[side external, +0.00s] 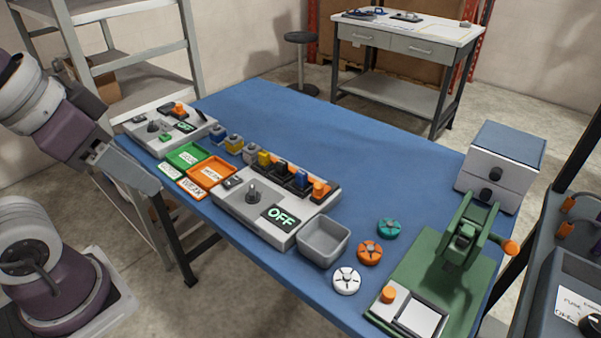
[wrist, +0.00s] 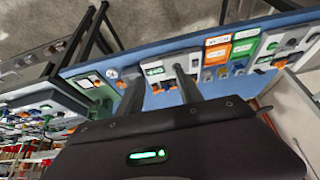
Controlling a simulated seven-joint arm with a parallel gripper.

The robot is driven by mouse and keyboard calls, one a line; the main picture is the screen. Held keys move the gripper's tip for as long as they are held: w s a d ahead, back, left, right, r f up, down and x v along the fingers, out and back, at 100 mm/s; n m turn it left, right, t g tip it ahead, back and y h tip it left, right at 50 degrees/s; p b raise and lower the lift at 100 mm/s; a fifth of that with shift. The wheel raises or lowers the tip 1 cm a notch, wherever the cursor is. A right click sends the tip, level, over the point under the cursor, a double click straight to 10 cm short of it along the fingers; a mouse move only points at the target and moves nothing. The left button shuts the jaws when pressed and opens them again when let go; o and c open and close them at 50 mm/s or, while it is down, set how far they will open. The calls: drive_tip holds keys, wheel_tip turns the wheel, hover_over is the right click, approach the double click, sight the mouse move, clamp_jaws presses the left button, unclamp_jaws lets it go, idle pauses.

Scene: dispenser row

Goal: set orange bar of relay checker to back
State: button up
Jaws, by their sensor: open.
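Two grey boxes with lit OFF displays stand on the blue table; I cannot read which is the relay checker. The far-left box (side external: 146,138) also has an orange piece (side external: 179,109). My gripper (side external: 155,188) is above the table's left edge, apart from both boxes. In the wrist view my gripper (wrist: 158,72) is open and empty, its fingers partly covering the nearer box.
Green (side external: 187,155) and orange (side external: 211,173) trays lie between the boxes. A grey bin (side external: 323,255), several round knobs and a green press (side external: 463,250) stand to the right. A grey two-knob unit (side external: 497,170) is at the right edge. The table's back middle is clear.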

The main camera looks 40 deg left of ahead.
drive_tip(key=w+r+m+g, duration=0.1)
drive_tip(key=w+r+m, duration=0.15)
drive_tip(key=w, duration=0.55)
drive_tip(key=m+g, duration=0.4)
drive_tip(key=m, duration=0.2)
hover_over(319, 185)
drive_tip(key=f, duration=1.3)
drive_tip(key=shift+s+a+f, duration=0.1)
drive_tip(key=shift+s, duration=0.25)
drive_tip(key=shift+g, duration=0.3)
drive_tip(key=f, duration=0.8)
drive_tip(key=shift+w+f, duration=0.1)
drive_tip(key=shift+w, duration=0.2)
clamp_jaws()
